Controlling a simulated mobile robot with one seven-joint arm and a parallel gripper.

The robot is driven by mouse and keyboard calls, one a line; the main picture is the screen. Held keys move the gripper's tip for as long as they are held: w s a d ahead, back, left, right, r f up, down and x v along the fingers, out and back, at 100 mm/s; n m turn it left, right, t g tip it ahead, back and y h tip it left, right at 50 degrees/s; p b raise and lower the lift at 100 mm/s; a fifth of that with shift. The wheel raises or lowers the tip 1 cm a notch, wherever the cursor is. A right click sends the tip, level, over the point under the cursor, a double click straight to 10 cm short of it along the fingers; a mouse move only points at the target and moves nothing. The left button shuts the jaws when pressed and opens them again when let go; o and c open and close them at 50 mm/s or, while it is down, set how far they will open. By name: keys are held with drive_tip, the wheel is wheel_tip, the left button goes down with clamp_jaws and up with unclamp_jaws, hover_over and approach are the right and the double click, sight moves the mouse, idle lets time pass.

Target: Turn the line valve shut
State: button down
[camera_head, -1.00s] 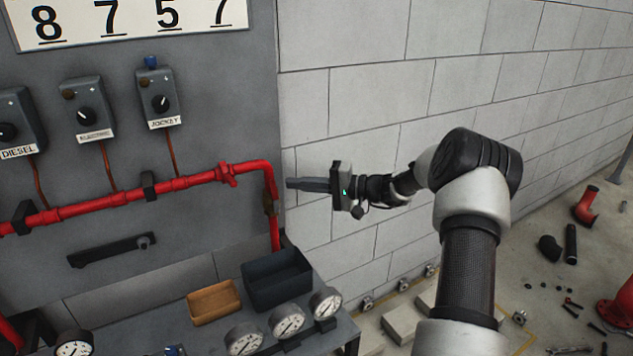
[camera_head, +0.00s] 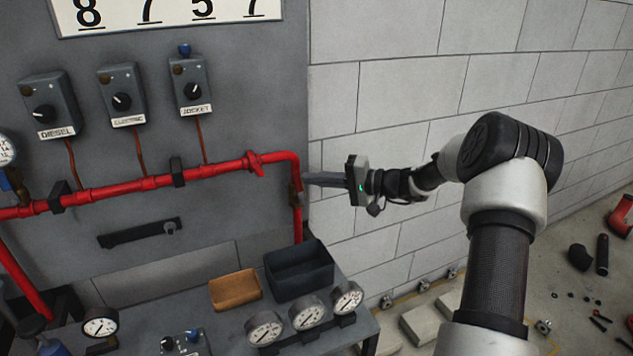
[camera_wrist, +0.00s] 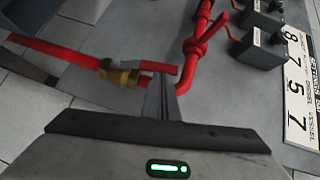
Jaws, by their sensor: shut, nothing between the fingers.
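The line valve is a small brass body (camera_head: 296,192) on the vertical red pipe at the right edge of the grey panel. In the wrist view the brass valve (camera_wrist: 120,74) sits left of my fingers. A short red bar (camera_wrist: 158,67), which looks like its lever, runs from it nearly along the pipe toward my fingertips. My gripper (camera_head: 308,180) is shut and empty, pointing left, with its tips just right of the pipe near the valve. In the wrist view the fingers (camera_wrist: 160,92) end close to the bar and pipe; I cannot tell whether they touch.
The red pipe (camera_head: 130,186) runs left across the panel, below several labelled switch boxes (camera_head: 122,95). A shelf below holds a dark bin (camera_head: 300,270), an orange tray (camera_head: 236,290) and gauges (camera_head: 307,312). A block wall (camera_head: 400,80) stands behind my arm.

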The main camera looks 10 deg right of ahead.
sight(299, 183)
drive_tip(key=a+n+h+b, duration=0.1)
drive_tip(key=b, duration=0.1)
drive_tip(key=a+n+h+b, duration=0.1)
drive_tip(key=a+b, duration=0.1)
drive_tip(key=s+a+n+h+b, duration=0.1)
drive_tip(key=b, duration=0.2)
drive_tip(key=shift+a+f+g+h, duration=0.15)
drive_tip(key=shift+g+h, duration=0.25)
drive_tip(key=s+a+f+n+h+b, duration=0.1)
drive_tip(key=a+f+n+h+b, duration=0.3)
drive_tip(key=h, duration=0.3)
drive_tip(key=shift+a, duration=0.85)
